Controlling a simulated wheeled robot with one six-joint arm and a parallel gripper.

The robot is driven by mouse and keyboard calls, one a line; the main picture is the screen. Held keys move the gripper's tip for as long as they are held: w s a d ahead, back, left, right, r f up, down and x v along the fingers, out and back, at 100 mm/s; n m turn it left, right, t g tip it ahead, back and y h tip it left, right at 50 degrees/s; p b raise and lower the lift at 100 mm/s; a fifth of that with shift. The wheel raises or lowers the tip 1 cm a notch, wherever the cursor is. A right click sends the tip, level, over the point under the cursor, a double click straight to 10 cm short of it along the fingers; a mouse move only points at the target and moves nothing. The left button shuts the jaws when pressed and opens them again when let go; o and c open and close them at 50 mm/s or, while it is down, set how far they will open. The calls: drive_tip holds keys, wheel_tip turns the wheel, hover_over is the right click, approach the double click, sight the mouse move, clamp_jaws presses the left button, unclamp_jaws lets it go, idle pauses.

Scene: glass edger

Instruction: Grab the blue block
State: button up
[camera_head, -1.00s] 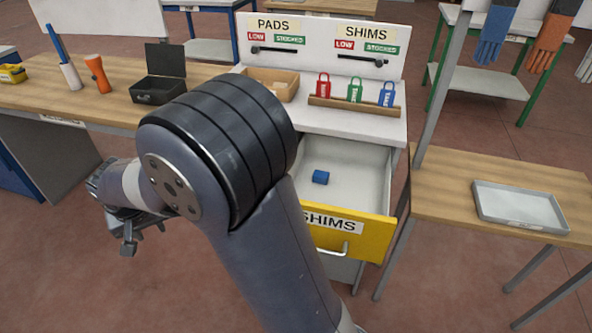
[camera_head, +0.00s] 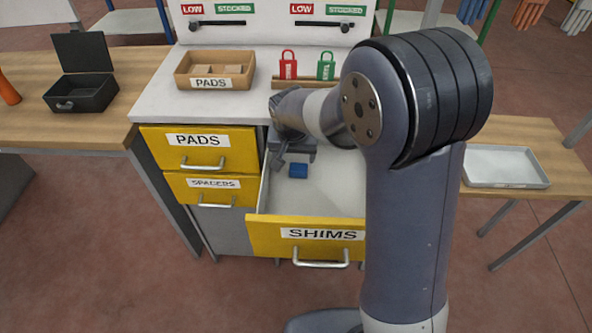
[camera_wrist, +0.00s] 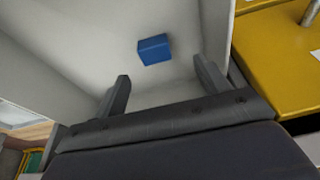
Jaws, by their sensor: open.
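The blue block (camera_head: 298,170) lies on the pale floor of the open SHIMS drawer (camera_head: 262,233), towards its left side. In the wrist view the blue block (camera_wrist: 154,49) sits ahead of my gripper and between the lines of its two fingers. My gripper (camera_wrist: 162,88) is open and empty, with the fingers wide apart and not touching the block. In the head view my gripper (camera_head: 287,160) is over the drawer near the block, partly hidden by my own wrist. My arm covers the right part of the drawer.
The closed PADS drawer (camera_head: 200,151) and SPACERS drawer (camera_head: 211,190) are left of the open one. A grey tray (camera_head: 505,167) lies on the right table.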

sight(299, 167)
drive_tip(key=shift+w+d+f, duration=0.25)
drive_tip(key=shift+f, duration=0.2)
drive_tip(key=shift+w+d+f, duration=0.2)
drive_tip(key=shift+f, duration=0.25)
drive_tip(key=shift+p+x, duration=0.45)
drive_tip(key=shift+x, duration=2.3)
drive_tip(key=shift+c, duration=0.2)
drive_tip(key=c, duration=1)
drive_tip(key=shift+r, duration=0.15)
